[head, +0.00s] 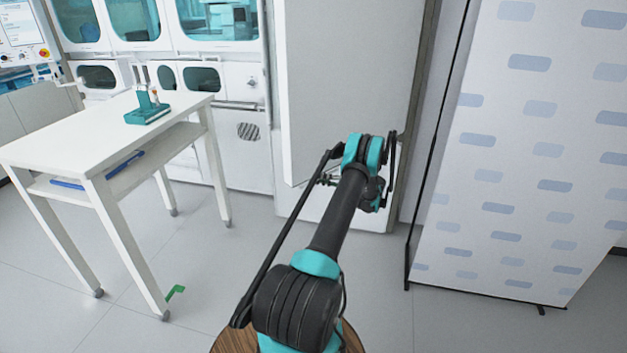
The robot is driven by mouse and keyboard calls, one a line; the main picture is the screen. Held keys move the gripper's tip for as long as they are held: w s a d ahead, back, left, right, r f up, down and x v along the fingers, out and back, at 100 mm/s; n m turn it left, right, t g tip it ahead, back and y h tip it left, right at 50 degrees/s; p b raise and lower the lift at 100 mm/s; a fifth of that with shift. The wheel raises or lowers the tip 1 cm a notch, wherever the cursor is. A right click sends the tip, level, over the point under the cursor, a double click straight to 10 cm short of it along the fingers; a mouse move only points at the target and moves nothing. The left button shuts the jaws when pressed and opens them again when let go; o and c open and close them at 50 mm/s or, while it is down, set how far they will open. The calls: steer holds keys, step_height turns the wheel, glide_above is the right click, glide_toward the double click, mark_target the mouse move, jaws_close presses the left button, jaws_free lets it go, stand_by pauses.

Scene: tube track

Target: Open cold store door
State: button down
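The cold store door (345,70) is a tall, plain white panel at the top centre of the head view. Its lower left corner stands out over the white base (300,205). I cannot tell for sure whether it is ajar. No handle shows; my arm covers part of the panel's lower right. My gripper (325,181) is at the lower part of the door, beyond the end of my black and teal arm. Only small dark pieces of it show, so its fingers and any contact with the door are unclear.
A white table (60,140) with a teal tube rack (147,113) stands at the left. White cabinets with windows (215,20) line the back. A patterned white partition (530,150) stands at the right. Grey floor is open between table and door.

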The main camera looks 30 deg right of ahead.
steer(key=shift+d, duration=0.1)
steer(key=c, duration=1.9)
jaws_free()
steer(key=v, duration=0.7)
steer(key=shift+s+d, duration=0.2)
steer(key=shift+c, duration=0.5)
